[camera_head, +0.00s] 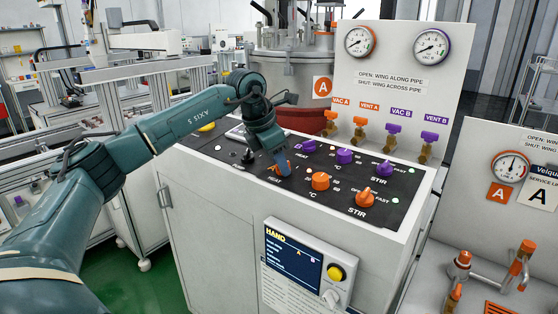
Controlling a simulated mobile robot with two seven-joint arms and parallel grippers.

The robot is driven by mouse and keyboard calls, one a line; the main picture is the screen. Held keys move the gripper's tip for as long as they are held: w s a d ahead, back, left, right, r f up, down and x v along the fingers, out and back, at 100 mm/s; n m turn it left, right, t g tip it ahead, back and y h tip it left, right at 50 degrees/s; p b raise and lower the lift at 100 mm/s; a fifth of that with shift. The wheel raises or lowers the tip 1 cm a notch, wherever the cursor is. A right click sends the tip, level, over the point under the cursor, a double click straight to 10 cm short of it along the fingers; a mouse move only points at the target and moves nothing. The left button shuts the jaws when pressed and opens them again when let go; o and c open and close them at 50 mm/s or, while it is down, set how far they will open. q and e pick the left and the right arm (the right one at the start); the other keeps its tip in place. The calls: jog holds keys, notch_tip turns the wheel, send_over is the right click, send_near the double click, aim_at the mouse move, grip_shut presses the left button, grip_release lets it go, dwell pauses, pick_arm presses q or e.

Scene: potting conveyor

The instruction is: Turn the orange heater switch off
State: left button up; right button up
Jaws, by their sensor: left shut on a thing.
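The orange heater switch (287,172) is on the front row of the black control panel, beside a "HEAT" label. It is mostly covered by my left gripper (283,163), which points down onto it from above. My left gripper is shut on the switch, and only a little orange shows at the fingertips. The angle of the switch cannot be told. My right gripper is not in view.
A purple heat knob (304,146) is close behind my left gripper. The orange temperature knob (320,181) and orange stir knob (366,198) are to its right. A hand control box (304,262) hangs on the cabinet front. Purple and orange valves stand behind the panel.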

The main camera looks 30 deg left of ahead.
pick_arm(q)
jog(key=shift+n, duration=0.4)
jog(key=n, duration=0.2)
jog(key=n+y, duration=0.1)
jog(key=n, duration=0.1)
jog(key=shift+d+n+t+b, duration=0.2)
jog(key=shift+n+t+b, duration=0.1)
jog(key=shift+n+b, duration=0.1)
jog(key=n+y, duration=0.1)
jog(key=n, duration=0.5)
jog(key=shift+d+r+y, duration=0.1)
jog(key=shift+d+y, duration=0.05)
jog(key=shift+y, duration=0.25)
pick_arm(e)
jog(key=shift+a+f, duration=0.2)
pick_arm(q)
jog(key=shift+n, duration=0.3)
jog(key=o, duration=1)
jog(key=shift+c, duration=0.2)
jog(key=b+v, duration=0.1)
jog(key=v, duration=1.2)
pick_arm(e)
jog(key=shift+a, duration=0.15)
pick_arm(q)
jog(key=shift+d, duration=0.1)
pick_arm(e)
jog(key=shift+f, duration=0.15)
